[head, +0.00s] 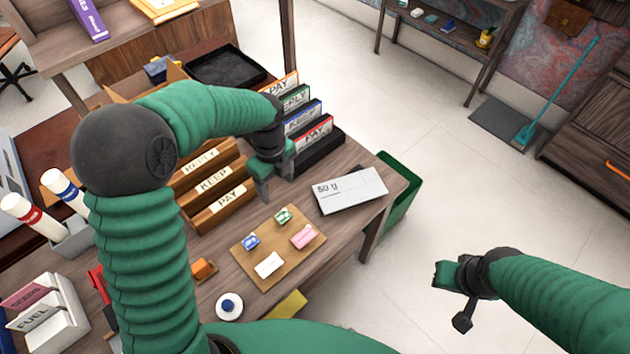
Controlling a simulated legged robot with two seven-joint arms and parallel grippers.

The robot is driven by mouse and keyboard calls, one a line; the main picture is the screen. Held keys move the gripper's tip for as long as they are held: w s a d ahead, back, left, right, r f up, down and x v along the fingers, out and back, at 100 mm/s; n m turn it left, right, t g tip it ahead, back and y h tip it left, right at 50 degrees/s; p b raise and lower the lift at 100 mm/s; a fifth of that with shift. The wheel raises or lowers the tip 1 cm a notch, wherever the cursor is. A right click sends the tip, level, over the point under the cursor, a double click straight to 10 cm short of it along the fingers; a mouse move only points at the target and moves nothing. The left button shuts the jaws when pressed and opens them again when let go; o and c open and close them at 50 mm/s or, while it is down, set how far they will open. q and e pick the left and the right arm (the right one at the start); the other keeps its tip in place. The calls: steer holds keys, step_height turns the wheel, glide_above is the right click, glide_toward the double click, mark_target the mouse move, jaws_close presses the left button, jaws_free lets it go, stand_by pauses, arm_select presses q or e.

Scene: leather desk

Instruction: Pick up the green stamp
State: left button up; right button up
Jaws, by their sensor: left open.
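The green stamp (283,214) sits at the back of a small tan board (284,268) on the desk. A blue stamp (251,241), a pink stamp (304,236) and a white stamp (268,264) share the board. My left gripper (276,188) is open and empty, pointing down above the desk, just behind the green stamp and apart from it. My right gripper (457,291) is out over the floor at the right, away from the desk; its jaw gap is not clear.
Labelled wooden trays (219,198) stand left of my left gripper, and a rack of coloured folders (312,129) stands behind it. A white "50 g" scale (349,190) lies to the right. A small round white dish (229,306) is near the front. A green bin (402,193) stands beside the desk.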

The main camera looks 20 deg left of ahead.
arm_select(q)
steer(key=w+m, duration=0.1)
glide_above(283, 216)
steer(key=d, duration=0.1)
step_height(283, 216, down, 11)
steer(key=shift+r+b, duration=0.1)
steer(key=shift+b, duration=0.25)
steer(key=f, duration=0.2)
steer(key=a+f, duration=0.1)
steer(key=f, duration=0.1)
steer(key=shift+s+f, duration=0.1)
steer(key=shift+f, duration=0.45)
steer(key=shift+d, duration=0.15)
arm_select(e)
steer(key=shift+s+d+r, duration=0.3)
steer(key=shift+s+d, duration=0.1)
steer(key=shift+d, duration=0.05)
arm_select(q)
steer(key=shift+f, duration=0.25)
arm_select(e)
steer(key=shift+a, duration=0.15)
